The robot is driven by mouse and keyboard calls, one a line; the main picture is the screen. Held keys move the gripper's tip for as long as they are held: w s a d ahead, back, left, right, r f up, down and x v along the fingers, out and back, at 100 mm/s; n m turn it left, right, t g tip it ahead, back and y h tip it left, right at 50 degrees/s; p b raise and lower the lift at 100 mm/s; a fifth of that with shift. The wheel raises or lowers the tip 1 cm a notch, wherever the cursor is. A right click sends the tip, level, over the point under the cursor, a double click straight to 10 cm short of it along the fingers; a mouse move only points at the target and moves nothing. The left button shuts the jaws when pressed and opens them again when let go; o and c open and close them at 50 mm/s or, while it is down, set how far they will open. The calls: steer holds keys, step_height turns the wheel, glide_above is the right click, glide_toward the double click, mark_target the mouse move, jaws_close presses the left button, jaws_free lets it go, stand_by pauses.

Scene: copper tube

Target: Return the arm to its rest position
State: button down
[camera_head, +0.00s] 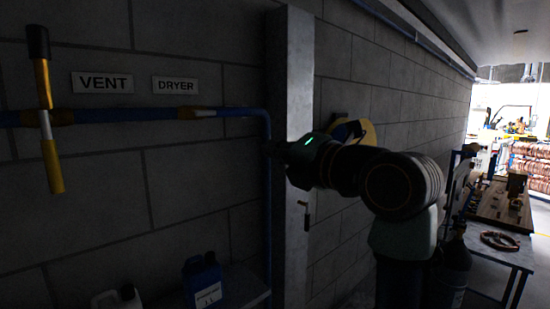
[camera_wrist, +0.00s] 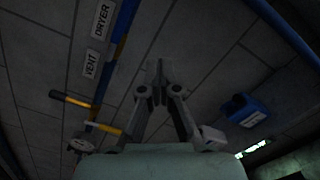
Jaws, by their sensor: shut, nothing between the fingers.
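My gripper (camera_wrist: 157,85) shows in the wrist view with its fingers together and nothing between them. In the head view my arm reaches toward the grey post, and the gripper's fingertips are hard to make out in the dark. The wall with the VENT sign (camera_head: 103,82) and DRYER sign (camera_head: 175,85) is to the left of my arm. A blue pipe (camera_head: 240,112) runs along the wall under the signs, with a yellow-handled valve (camera_head: 48,130) at its left end. In the wrist view the signs and the yellow handle (camera_wrist: 108,128) lie left of my gripper.
A grey post (camera_head: 299,60) stands beside my wrist. A blue jug (camera_head: 203,280) and a white container (camera_head: 117,299) are at the bottom left. A workbench (camera_head: 505,247) with a coil of tube (camera_head: 499,240) stands at the right. A dark cylinder (camera_head: 453,270) is before it.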

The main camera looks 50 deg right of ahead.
stand_by(0.6)
steer(key=w+a+f+m+g+y+p, duration=0.1)
steer(key=w+a+f+m+y+p, duration=0.25)
steer(key=a+f, duration=0.7)
steer(key=w+a+f+m+g+p, duration=0.1)
steer(key=w+a+f+m+p, duration=0.25)
steer(key=a+f+m, duration=0.5)
steer(key=s+a+f+m+g+p, duration=0.1)
steer(key=s+a+f+m, duration=0.25)
steer(key=a, duration=0.35)
steer(key=s+a+f+m+g+y+p, duration=0.1)
steer(key=s+a+f+m, duration=0.2)
steer(key=s+a+f, duration=0.3)
steer(key=s+a+f+m+g+p, duration=0.1)
steer(key=s+a+f+m, duration=0.25)
steer(key=a, duration=0.45)
step_height(320, 180, down, 53)
steer(key=b, duration=5.2)
steer(key=shift+w+f+n+b, duration=0.15)
steer(key=shift+w+n+b, duration=0.1)
steer(key=shift+n+b, duration=0.15)
